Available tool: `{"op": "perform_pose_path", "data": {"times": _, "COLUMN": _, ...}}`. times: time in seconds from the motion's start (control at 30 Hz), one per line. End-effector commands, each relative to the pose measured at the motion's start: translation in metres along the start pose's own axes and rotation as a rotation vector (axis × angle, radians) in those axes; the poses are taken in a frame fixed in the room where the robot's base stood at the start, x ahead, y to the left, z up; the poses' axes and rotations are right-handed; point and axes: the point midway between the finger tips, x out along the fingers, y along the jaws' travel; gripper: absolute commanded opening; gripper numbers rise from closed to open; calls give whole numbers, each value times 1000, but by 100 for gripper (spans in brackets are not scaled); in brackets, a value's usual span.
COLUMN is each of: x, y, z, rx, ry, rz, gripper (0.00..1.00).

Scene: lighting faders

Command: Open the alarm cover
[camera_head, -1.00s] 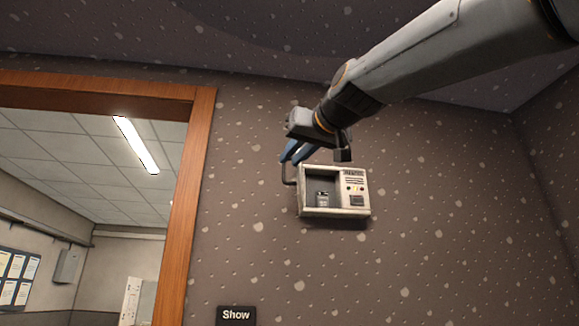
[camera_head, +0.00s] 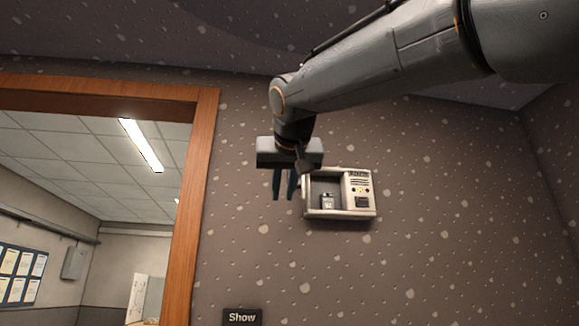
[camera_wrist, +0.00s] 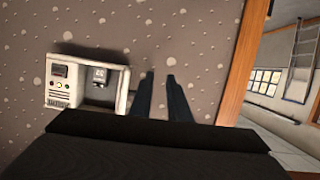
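The alarm box (camera_head: 358,207) is a cream unit on the wall, with an open recess on its left holding a small grey part (camera_head: 327,201). Small buttons and lights are on its right panel. It also shows upside down in the wrist view (camera_wrist: 58,88). I cannot make out a separate cover; a pale upright edge stands at the recess's left side. My gripper (camera_head: 283,197) points down just left of the box. In the wrist view its two dark fingers (camera_wrist: 161,76) are slightly apart, with bare wall between them, beside the box and apparently not touching it.
A wooden frame (camera_head: 192,200) surrounds an opening to another room at the left. A dark "Show" sign (camera_head: 242,317) is on the wall below. The speckled wall (camera_head: 440,230) right of and below the box is clear.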

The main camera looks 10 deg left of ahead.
Motion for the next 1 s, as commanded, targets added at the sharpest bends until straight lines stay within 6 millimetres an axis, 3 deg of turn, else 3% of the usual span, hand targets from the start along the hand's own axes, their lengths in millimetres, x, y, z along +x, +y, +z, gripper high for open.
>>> {"op": "perform_pose_path", "data": {"times": 0.17, "x": -4, "y": -4, "z": -10, "rx": 21, "ry": 28, "rz": 159, "gripper": 16}}
{"op": "perform_pose_path", "data": {"times": 0.4, "x": -25, "y": -7, "z": -41, "rx": 85, "ry": 171, "rz": 350, "gripper": 16}}
{"op": "perform_pose_path", "data": {"times": 0.63, "x": -40, "y": -10, "z": -61, "rx": 128, "ry": 273, "rz": 422, "gripper": 16}}
{"op": "perform_pose_path", "data": {"times": 0.77, "x": -36, "y": -7, "z": -65, "rx": 130, "ry": 283, "rz": 431, "gripper": 16}}
{"op": "perform_pose_path", "data": {"times": 1.0, "x": -5, "y": 9, "z": -74, "rx": 129, "ry": 281, "rz": 431, "gripper": 16}}
